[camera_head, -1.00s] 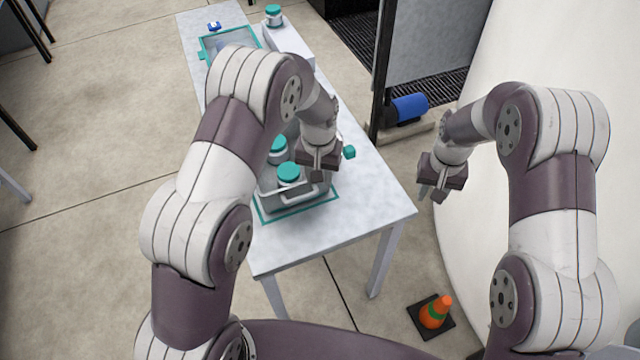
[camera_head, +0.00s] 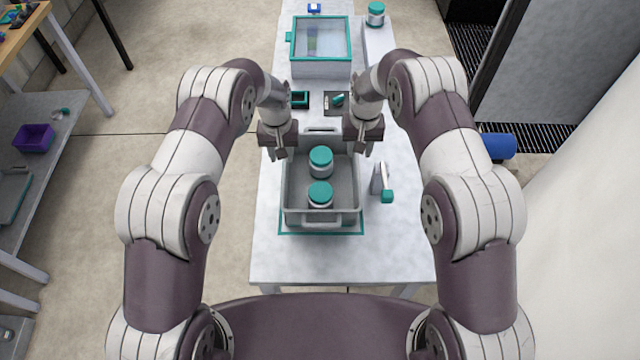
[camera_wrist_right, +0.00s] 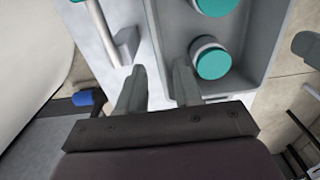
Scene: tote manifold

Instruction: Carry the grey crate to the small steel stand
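The grey crate (camera_head: 294,204) stands upright on the white table, inside a teal outline, and holds two white jars with teal lids (camera_head: 320,157). My left gripper (camera_head: 277,153) is above its far left corner; its fingers look apart and empty. My right gripper (camera_head: 363,149) is above its far right corner. In the right wrist view, my right gripper (camera_wrist_right: 158,88) has its fingers apart with nothing held, near the side wall of the crate (camera_wrist_right: 163,45). I cannot pick out the small steel stand with certainty in these views.
A lidded teal-rimmed box (camera_head: 320,68) and another jar (camera_head: 375,14) stand at the table's far end. A shelf with a purple bin (camera_head: 34,138) is at left. The table front (camera_head: 340,262) is clear.

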